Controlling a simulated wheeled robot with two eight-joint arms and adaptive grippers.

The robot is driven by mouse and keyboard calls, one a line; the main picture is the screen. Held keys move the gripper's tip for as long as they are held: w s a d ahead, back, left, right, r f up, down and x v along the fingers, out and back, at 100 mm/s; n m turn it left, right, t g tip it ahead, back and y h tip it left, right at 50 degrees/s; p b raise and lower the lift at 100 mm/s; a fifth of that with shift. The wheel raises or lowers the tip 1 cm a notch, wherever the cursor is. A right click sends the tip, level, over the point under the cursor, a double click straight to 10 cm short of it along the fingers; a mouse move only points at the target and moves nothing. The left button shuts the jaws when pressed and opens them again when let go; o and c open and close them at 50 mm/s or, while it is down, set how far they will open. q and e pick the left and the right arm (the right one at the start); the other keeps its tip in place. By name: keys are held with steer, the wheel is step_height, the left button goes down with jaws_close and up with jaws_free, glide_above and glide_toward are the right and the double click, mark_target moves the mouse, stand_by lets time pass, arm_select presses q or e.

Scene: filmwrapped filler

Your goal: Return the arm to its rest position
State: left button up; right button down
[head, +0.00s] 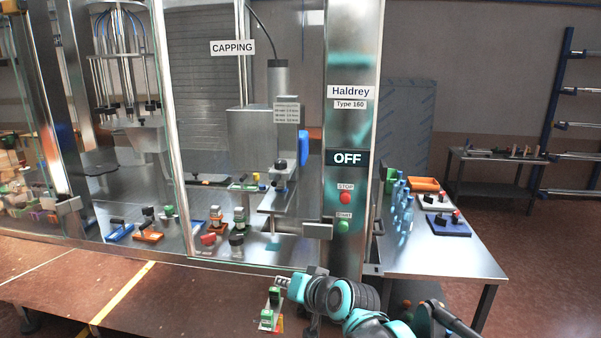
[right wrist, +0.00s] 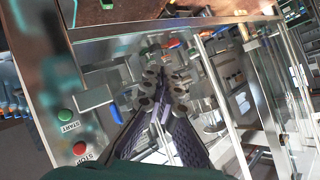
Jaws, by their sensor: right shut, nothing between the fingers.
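My right arm (head: 345,298), with teal and dark grey joints, comes in from the bottom right of the head view and lies low in front of the machine's control post. My right gripper (right wrist: 163,110) shows in the right wrist view, with its two dark ribbed fingers close together. It is shut and holds nothing. Its fingers point toward the glass-fronted machine, and I cannot tell how far away that is. My left gripper is not in the head view.
The capping machine's steel post (head: 352,112) carries an OFF sign (head: 347,158), a red stop button (head: 345,198) and a green start button (head: 344,226). A steel side table (head: 440,258) stands to the right, with blue bottles (head: 402,208) and an orange tray (head: 424,184).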

steer(key=s+d+f+g+h+b, duration=0.1)
steer(key=s+d+f+g+h, duration=0.2)
steer(key=s+d+f, duration=1.5)
steer(key=s+d+h, duration=0.3)
steer(key=s, duration=0.1)
steer(key=shift+d+n+h+b, duration=0.3)
steer(key=shift+n+h, duration=0.1)
steer(key=shift+s+a+f, duration=0.1)
